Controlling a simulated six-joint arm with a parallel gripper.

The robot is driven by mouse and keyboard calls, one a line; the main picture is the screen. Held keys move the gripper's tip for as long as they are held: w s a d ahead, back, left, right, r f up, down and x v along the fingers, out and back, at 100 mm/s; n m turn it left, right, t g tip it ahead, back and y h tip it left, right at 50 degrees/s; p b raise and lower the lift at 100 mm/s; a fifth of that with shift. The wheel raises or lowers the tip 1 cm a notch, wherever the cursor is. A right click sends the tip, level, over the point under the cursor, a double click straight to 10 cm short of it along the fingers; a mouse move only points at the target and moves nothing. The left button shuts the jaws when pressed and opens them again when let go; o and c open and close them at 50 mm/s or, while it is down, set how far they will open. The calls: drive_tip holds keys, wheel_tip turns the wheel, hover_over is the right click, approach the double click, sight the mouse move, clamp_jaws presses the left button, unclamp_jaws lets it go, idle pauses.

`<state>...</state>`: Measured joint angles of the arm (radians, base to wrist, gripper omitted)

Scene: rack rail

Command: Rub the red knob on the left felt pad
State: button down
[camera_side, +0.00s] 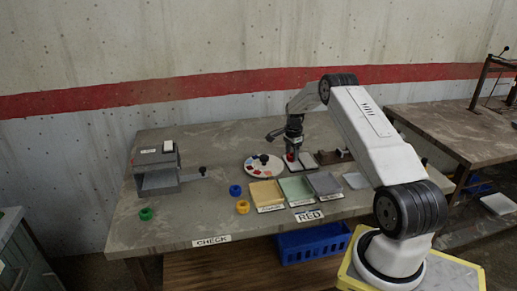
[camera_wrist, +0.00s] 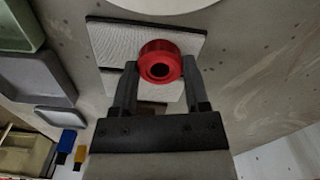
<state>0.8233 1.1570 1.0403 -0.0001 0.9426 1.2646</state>
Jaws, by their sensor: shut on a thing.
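The red knob (camera_wrist: 160,62) is held between the two fingers of my gripper (camera_wrist: 160,72), its round end with a dark hole facing the wrist camera. The knob also shows as a small red spot below my gripper (camera_side: 291,146) in the side view. The left felt pad (camera_wrist: 115,38) is a pale textured square with a dark edge, behind the knob in the wrist view. The knob covers part of its lower edge there. The second pale pad (camera_wrist: 107,84) lies below it, partly hidden by my fingers. I cannot tell whether the knob touches the felt.
A round dial (camera_side: 258,166) with coloured patches lies left of the pads. Yellow, green and grey trays (camera_side: 325,184) lie in front. Blue, yellow and green knobs (camera_side: 146,214) stand further left, near a grey press (camera_side: 157,175). A brown block (camera_side: 328,157) is right of the pads.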

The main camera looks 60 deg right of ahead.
drive_tip(key=shift+w+d+f, duration=0.1)
drive_tip(key=shift+w+f, duration=0.05)
drive_tip(key=shift+w+d, duration=0.35)
drive_tip(key=shift+s, duration=0.1)
idle(0.4)
drive_tip(key=shift+s+a, duration=0.4)
drive_tip(key=shift+a, duration=0.05)
drive_tip(key=shift+s+a, duration=0.15)
drive_tip(key=shift+s+a, duration=0.35)
drive_tip(key=shift+s+a, duration=0.1)
idle(0.4)
